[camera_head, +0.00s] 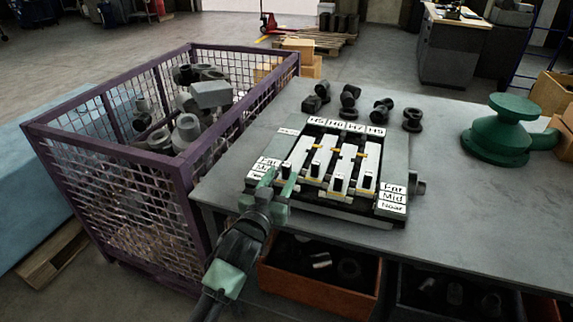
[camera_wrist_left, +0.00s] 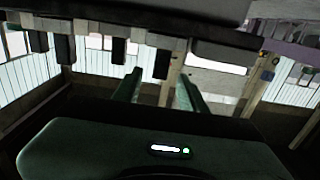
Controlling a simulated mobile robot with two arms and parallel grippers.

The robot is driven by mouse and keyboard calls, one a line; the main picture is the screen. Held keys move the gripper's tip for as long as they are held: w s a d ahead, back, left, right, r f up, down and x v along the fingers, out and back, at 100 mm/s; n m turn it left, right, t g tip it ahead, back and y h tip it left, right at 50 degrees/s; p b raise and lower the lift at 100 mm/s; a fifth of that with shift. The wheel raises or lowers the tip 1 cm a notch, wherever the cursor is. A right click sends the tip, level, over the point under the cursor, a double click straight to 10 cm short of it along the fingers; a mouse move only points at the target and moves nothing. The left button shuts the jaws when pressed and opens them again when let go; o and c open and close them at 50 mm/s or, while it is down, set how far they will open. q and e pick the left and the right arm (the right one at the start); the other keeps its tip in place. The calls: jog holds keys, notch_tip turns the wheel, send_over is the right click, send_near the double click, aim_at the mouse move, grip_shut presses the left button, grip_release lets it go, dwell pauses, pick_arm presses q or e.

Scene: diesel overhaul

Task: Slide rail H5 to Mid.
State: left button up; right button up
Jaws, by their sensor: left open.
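The slide fixture (camera_head: 325,212) lies on the grey bench, with white rails in black channels. Rail H5 (camera_head: 299,152) is leftmost, with a dark upright knob (camera_head: 287,168). Far, Mid and Near labels stand at the right side (camera_head: 392,198) and, partly hidden, at the left. I cannot tell which mark H5 stands at. My left gripper (camera_head: 279,178) is open, its fingers around or just before that knob. The wrist view shows a dark knob (camera_wrist_left: 162,63) between the fingertips (camera_wrist_left: 158,78). My right gripper is out of view.
A purple mesh crate (camera_head: 185,165) with grey parts stands left of the bench. Dark fittings (camera_head: 350,95) lie behind the fixture. A green flanged part (camera_head: 497,135) stands at right. Bins (camera_head: 318,285) sit below the bench front.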

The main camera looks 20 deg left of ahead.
aim_at(285, 170)
pick_arm(q)
jog(key=w, duration=0.5)
jog(key=shift+d+f, duration=0.1)
jog(key=shift+c, duration=0.3)
grip_shut()
jog(key=shift+w, duration=0.15)
dwell(0.9)
